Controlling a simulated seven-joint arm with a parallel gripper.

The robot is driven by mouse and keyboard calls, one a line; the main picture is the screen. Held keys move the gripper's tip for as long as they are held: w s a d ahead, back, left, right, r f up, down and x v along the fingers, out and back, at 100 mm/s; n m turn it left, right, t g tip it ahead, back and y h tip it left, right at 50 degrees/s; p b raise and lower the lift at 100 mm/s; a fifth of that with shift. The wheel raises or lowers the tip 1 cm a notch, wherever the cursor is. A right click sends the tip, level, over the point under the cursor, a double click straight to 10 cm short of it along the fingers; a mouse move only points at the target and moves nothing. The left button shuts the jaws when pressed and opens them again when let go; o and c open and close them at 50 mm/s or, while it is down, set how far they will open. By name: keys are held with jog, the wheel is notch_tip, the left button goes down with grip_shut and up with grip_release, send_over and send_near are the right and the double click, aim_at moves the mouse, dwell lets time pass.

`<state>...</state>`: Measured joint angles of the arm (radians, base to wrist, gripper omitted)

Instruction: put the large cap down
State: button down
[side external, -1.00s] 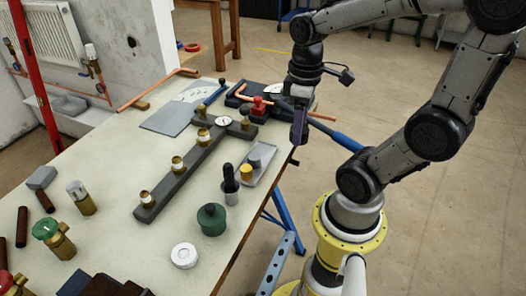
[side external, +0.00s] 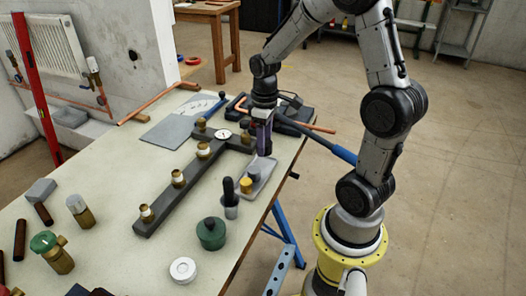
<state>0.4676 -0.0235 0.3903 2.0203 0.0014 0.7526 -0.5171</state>
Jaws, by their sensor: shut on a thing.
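My gripper (side external: 264,150) points straight down at the far end of the small grey tray (side external: 263,175), close above it or at its surface. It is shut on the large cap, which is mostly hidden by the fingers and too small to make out. I cannot tell whether the cap touches the tray. A small yellow cap-like piece (side external: 246,185) sits at the tray's near end, with a darker grey piece (side external: 253,172) just behind it.
A dark manifold bar (side external: 185,185) with brass fittings lies left of the tray. A black-topped bottle (side external: 230,197) and a green jar (side external: 211,233) stand nearer. A dark block with copper pipe (side external: 290,118) and a blue-handled tool (side external: 335,147) are behind. A white ring (side external: 183,270) lies in front.

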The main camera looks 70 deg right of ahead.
aim_at(263, 165)
jog(key=shift+w+d+f, duration=0.1)
jog(key=shift+w+f, duration=0.1)
jog(key=shift+f, duration=0.1)
jog(key=shift+w+f, duration=0.1)
jog(key=shift+f, duration=1.55)
jog(key=shift+f, duration=0.6)
jog(key=c, duration=0.5)
grip_release()
jog(key=shift+r, duration=0.1)
